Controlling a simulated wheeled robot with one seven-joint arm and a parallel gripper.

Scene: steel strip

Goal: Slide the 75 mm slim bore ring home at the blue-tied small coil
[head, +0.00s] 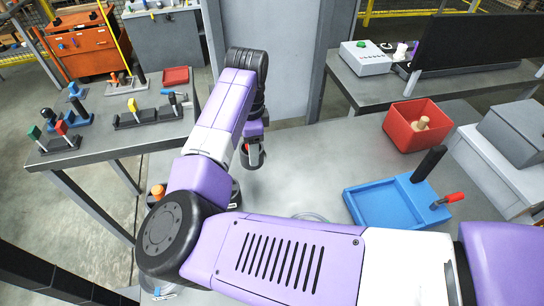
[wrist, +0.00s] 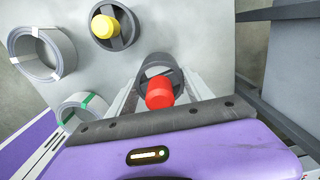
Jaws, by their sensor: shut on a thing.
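In the wrist view my gripper (wrist: 162,92) is shut on a dark ring piece with a red knob (wrist: 160,92). Its size marking cannot be read. In the head view my gripper (head: 253,154) hangs above the grey table with a little red showing. No blue-tied coil shows clearly. A small blue and white bit (head: 163,293) lies at the lower left, mostly cut off by my arm. In the wrist view a larger grey coil (wrist: 42,66) with a pale tie lies left of my gripper, and a green-tied coil (wrist: 70,107) lies nearer, partly hidden.
A dark ring piece with a yellow knob (wrist: 112,25) stands beyond my gripper. A piece with an orange top (head: 158,191) stands beside my arm. A blue tray (head: 384,208) and a red bin (head: 394,130) are at right. The table between my gripper and the bin looks clear.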

